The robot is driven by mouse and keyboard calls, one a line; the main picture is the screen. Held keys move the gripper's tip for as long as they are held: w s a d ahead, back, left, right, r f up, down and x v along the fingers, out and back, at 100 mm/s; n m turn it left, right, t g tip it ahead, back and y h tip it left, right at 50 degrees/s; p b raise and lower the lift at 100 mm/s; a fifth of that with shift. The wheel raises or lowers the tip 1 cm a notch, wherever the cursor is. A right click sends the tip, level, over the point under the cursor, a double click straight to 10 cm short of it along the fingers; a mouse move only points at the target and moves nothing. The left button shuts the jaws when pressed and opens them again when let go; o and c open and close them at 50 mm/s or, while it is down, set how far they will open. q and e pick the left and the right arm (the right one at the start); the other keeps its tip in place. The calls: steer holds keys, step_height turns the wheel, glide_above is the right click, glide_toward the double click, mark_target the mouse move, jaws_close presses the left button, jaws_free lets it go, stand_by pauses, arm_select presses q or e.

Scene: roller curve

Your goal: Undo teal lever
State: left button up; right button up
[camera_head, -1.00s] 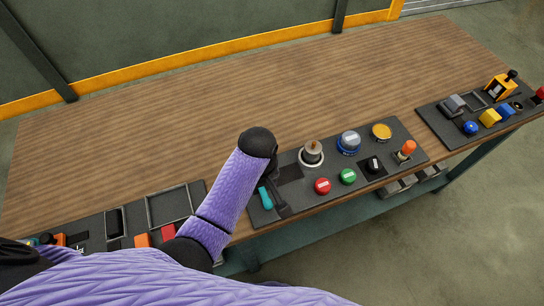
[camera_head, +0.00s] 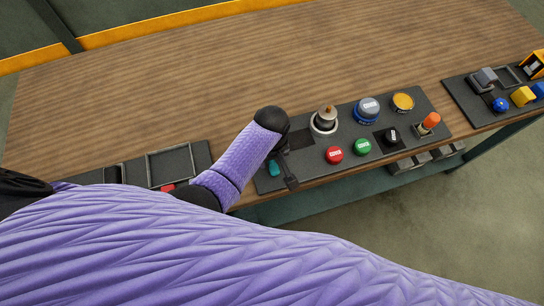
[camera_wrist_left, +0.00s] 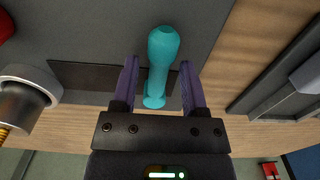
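The teal lever (camera_head: 273,168) is at the left end of the middle dark panel in the head view, partly hidden by my left arm and gripper. In the left wrist view the teal lever (camera_wrist_left: 163,45) has a rounded, thicker end and narrows toward a small base. My left gripper (camera_wrist_left: 160,72) is open, with one purple finger on each side of the lever and a gap showing on both sides. In the head view my left gripper (camera_head: 289,180) is seen from above as a dark shape beside the lever. My right gripper is not in view.
The middle panel (camera_head: 348,120) also carries a red button (camera_head: 334,155), a green button (camera_head: 362,147), a blue knob (camera_head: 368,110), a yellow cap (camera_head: 402,103) and an orange-tipped lever (camera_head: 430,121). Other panels lie left and right. The wooden tabletop (camera_head: 220,75) behind is clear.

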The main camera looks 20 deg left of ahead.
arm_select(q)
jaws_close()
stand_by(0.5)
stand_by(0.7)
